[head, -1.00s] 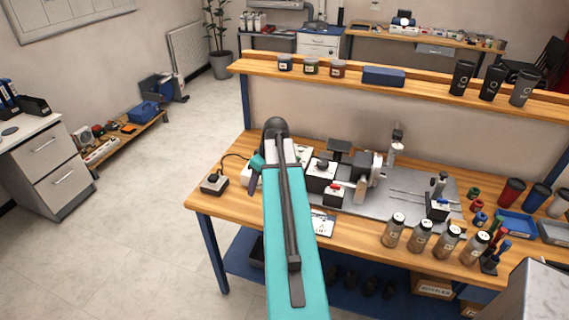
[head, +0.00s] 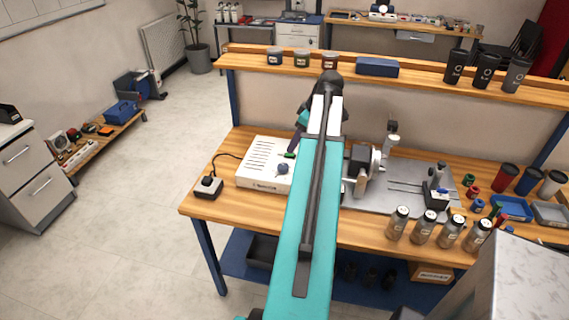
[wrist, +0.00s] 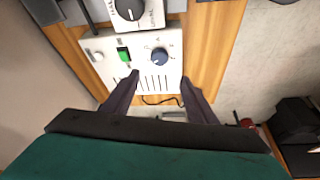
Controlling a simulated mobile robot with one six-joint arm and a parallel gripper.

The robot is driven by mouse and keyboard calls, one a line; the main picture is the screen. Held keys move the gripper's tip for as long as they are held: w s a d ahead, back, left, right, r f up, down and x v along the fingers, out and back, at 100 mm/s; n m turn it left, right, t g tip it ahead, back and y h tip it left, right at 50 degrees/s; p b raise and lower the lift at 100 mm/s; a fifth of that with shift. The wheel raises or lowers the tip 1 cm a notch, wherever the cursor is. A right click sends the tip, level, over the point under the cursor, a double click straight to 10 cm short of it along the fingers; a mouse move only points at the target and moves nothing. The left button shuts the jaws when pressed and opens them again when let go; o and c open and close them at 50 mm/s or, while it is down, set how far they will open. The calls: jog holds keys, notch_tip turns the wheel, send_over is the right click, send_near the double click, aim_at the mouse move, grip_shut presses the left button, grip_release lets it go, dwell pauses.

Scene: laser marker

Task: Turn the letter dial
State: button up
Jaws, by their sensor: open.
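A white control box (head: 262,150) lies on the wooden bench, partly behind my arm. The wrist view shows its panel (wrist: 105,72) with slots, a green switch (wrist: 123,54) and a dark blue knob (wrist: 159,56) ringed by small letters. The knob also shows in the head view (head: 283,168). A black dial with a white pointer (wrist: 130,10) sits on a separate panel at the wrist view's top edge. My gripper (wrist: 159,78) is open and empty. Its fingertips appear on either side below the blue knob, without visible contact. In the head view my gripper (head: 297,138) is partly hidden.
A small box with a dark knob (head: 207,186) stands left, with a black cable running behind the white box. A grey plate (head: 375,200) with a metal device (head: 362,168) lies right of my arm. Bottles (head: 397,223) stand at the front. A shelf (head: 420,82) runs along the back.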

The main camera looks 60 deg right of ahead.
aim_at(284, 166)
jog(key=shift+d+f, duration=0.1)
jog(key=shift+p+x, duration=2.05)
jog(key=shift+x, duration=4.75)
jog(key=shift+s, duration=0.15)
jog(key=c, duration=1.1)
jog(key=shift+o, duration=0.2)
